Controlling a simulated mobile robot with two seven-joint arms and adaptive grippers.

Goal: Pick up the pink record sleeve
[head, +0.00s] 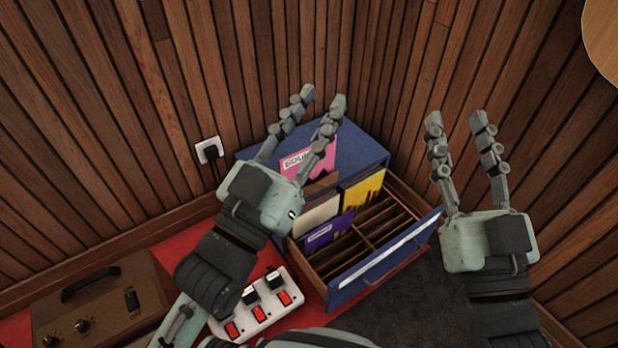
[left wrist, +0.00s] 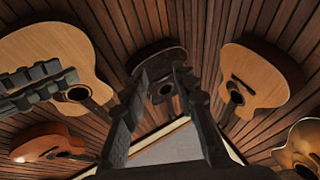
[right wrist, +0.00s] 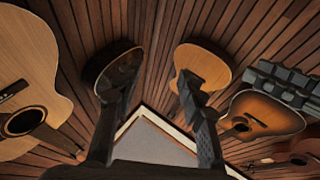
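The pink record sleeve (head: 324,162) shows in the head view, partly hidden behind a finger of my left gripper. It is at the back left of an open blue drawer unit; I cannot tell whether it stands in the drawer or rests against the unit's top. My left gripper (head: 321,97) is open and empty, fingers pointing up and away, in the line of sight to the sleeve. My right gripper (head: 457,120) is open and empty, to the right of the drawer unit. Neither wrist view shows the sleeve.
The open drawer (head: 352,280) has wooden dividers and holds yellow (head: 364,190), white (head: 316,214) and purple (head: 322,237) sleeves. A power strip (head: 257,312) and a brown amplifier (head: 100,308) are at lower left. Wood-slat walls meet behind. Guitars (left wrist: 262,75) hang on walls.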

